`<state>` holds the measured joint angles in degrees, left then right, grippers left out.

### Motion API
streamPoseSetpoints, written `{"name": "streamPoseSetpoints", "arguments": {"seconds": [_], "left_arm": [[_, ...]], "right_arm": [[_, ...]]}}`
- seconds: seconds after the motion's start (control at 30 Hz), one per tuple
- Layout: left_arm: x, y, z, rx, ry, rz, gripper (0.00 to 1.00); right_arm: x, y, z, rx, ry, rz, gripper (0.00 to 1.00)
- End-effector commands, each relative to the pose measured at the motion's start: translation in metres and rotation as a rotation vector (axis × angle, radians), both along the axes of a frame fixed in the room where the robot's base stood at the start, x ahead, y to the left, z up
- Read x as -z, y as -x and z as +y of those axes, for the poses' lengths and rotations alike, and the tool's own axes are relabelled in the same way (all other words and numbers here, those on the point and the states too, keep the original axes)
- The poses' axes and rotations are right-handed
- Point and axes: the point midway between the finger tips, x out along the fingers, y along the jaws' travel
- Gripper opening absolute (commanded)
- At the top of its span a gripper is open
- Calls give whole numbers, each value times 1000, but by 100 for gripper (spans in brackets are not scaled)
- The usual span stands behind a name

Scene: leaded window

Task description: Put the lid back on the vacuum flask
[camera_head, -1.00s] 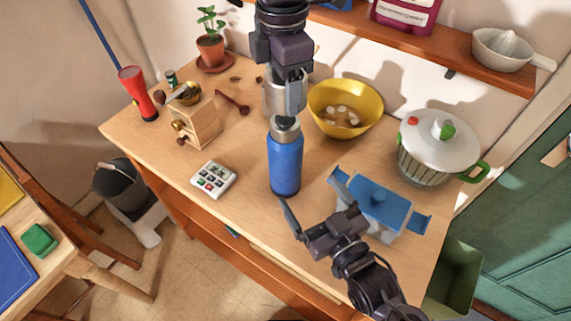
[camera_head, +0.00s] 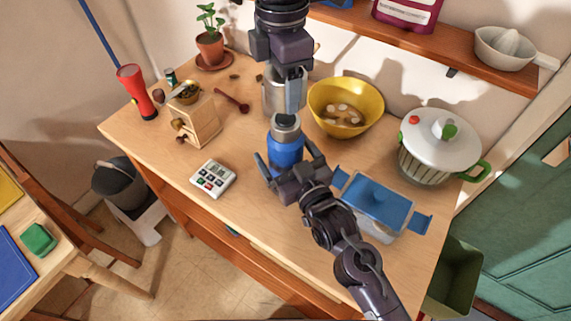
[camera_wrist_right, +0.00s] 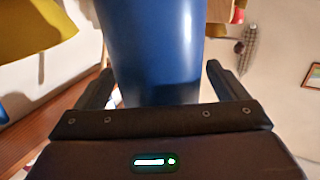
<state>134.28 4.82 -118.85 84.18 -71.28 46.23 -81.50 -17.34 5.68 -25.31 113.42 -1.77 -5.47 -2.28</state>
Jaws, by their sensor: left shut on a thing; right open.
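The vacuum flask (camera_head: 286,152) stands upright on the table, blue with a steel neck and a dark top. My left gripper (camera_head: 290,100) comes down from the top of the head view. It is shut on a steel cup-like lid (camera_head: 271,98), behind and above the flask's top, apart from it as far as I can tell. My right gripper (camera_head: 288,165) is open with its fingers on either side of the flask's blue body. In the right wrist view the blue flask (camera_wrist_right: 152,45) fills the gap between the fingers; contact is unclear.
A yellow bowl (camera_head: 364,95) stands right of the lid. A blue-lidded box (camera_head: 376,204) sits right of my right gripper, with a white pot (camera_head: 438,140) behind it.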

Motion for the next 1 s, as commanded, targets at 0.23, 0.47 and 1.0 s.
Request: {"name": "streamPoseSetpoints", "arguments": {"seconds": [0.23,0.47,1.0], "left_arm": [[0,0,0,0,0,0,40],[0,0,0,0,0,0,40],[38,1,0,0,-1,3,40]], "right_arm": [[0,0,0,0,0,0,82],[0,0,0,0,0,-1,52],[-1,0,0,1,-1,0,26]]}}
